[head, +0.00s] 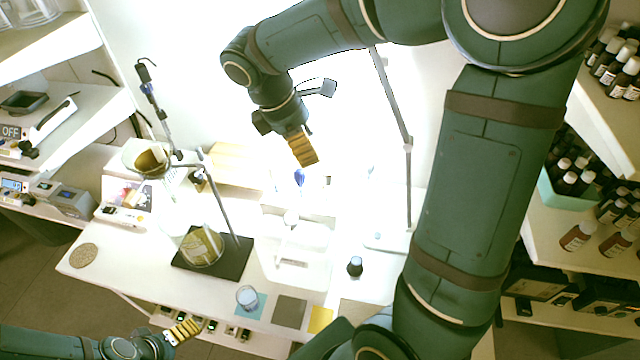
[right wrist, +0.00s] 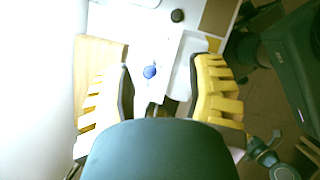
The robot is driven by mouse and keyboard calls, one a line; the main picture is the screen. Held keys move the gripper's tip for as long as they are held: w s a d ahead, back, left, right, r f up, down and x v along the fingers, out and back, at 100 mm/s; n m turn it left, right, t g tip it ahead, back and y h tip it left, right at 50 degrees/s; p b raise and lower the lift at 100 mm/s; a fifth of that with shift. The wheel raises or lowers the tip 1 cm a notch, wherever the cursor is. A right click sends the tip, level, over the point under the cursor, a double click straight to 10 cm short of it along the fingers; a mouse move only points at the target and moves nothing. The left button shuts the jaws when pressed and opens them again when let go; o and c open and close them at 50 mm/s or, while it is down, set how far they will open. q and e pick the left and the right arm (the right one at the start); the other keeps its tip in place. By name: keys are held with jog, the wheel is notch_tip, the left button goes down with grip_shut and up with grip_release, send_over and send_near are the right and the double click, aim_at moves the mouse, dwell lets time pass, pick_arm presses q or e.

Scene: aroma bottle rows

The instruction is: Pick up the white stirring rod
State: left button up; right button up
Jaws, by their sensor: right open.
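I cannot make out the white stirring rod for certain in either view; the pale worktop and bright glare hide thin white shapes. My right gripper (head: 303,158) hangs over the back of the white table (head: 130,262), pointing down. In the right wrist view its yellow-padded fingers (right wrist: 158,100) are wide apart with nothing gripped between them. A small blue item (right wrist: 150,72) shows beyond and between the fingers, and also in the head view (head: 299,177) below the gripper. My left gripper (head: 183,331) is low at the table's front edge, and its opening is unclear.
A stand with a black base (head: 232,262) holds a funnel (head: 150,160) over a large glass vessel (head: 202,246). A small beaker (head: 247,298) stands near the front edge, with a dark-capped item (head: 355,266) to its right. Bottle shelves (head: 550,222) line the right.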

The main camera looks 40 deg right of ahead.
aim_at(326, 172)
jog(key=x, duration=0.7)
jog(key=shift+s+f+b, duration=0.1)
jog(key=shift+b, duration=0.25)
jog(key=shift+d+x, duration=0.15)
jog(key=shift+x, duration=1.25)
jog(key=shift+d+x, duration=0.15)
jog(key=shift+x, duration=1.25)
jog(key=shift+c, duration=0.3)
grip_shut()
